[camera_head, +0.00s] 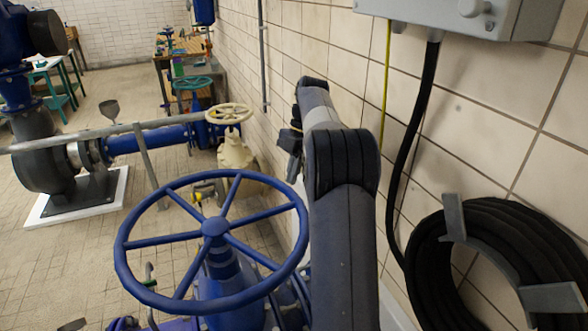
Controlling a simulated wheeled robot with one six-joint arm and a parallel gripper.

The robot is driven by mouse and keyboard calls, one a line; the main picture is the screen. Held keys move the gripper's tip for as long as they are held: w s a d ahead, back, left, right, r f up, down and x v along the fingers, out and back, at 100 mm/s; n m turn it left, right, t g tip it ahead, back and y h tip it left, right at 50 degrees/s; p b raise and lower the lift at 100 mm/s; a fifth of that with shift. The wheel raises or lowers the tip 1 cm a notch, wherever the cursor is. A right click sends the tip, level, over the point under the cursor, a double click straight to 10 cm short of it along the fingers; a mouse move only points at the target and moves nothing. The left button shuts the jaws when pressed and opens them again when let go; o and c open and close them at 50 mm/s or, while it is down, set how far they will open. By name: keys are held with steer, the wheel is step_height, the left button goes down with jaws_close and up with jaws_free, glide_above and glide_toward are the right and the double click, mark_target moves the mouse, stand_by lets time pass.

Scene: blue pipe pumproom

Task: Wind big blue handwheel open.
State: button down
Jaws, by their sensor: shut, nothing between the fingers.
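The big blue handwheel (215,228) lies nearly level in the lower middle of the camera_head view. It has a round rim, several spokes and a hub on a blue valve body (228,285) below. My arm rises at the right of the wheel and bends over at the top. My gripper (292,168) hangs small and dark beyond the wheel's far right rim, beside the tiled wall. It is shut and empty, and appears apart from the rim. My arm hides part of the area right of the wheel.
A tiled wall (470,120) runs close along the right, with a grey box (450,12) and a coiled black hose (420,250) on it. A cream handwheel (228,113) and a blue pipe (150,140) stand beyond. Open floor (100,250) lies left.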

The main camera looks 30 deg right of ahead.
steer(key=shift+d+r, duration=0.15)
steer(key=shift+r, duration=0.25)
steer(key=c, duration=1.9)
jaws_free()
steer(key=shift+r, duration=0.25)
steer(key=shift+c, duration=0.2)
steer(key=o, duration=0.3)
steer(key=shift+w, duration=0.1)
steer(key=shift+o, duration=0.8)
steer(key=shift+w+a, duration=0.2)
steer(key=o, duration=0.4)
steer(key=w+a+m+h, duration=0.1)
steer(key=w+a+m, duration=0.1)
steer(key=a+m, duration=0.1)
steer(key=w+a+m+p, duration=0.1)
steer(key=w+a+m, duration=0.1)
steer(key=m, duration=0.1)
steer(key=w+a+m+h, duration=0.1)
steer(key=w+a+m, duration=0.2)
steer(key=shift+a+f+h+p, duration=0.3)
steer(key=shift+f, duration=0.1)
steer(key=shift+c, duration=0.2)
steer(key=m+t+h+p, duration=0.3)
steer(key=m+t+h, duration=0.15)
steer(key=m, duration=1.95)
glide_toward(138, 207)
steer(key=p+x, duration=0.2)
steer(key=x, duration=0.7)
steer(key=shift+w+f, duration=0.15)
steer(key=shift+f, duration=0.1)
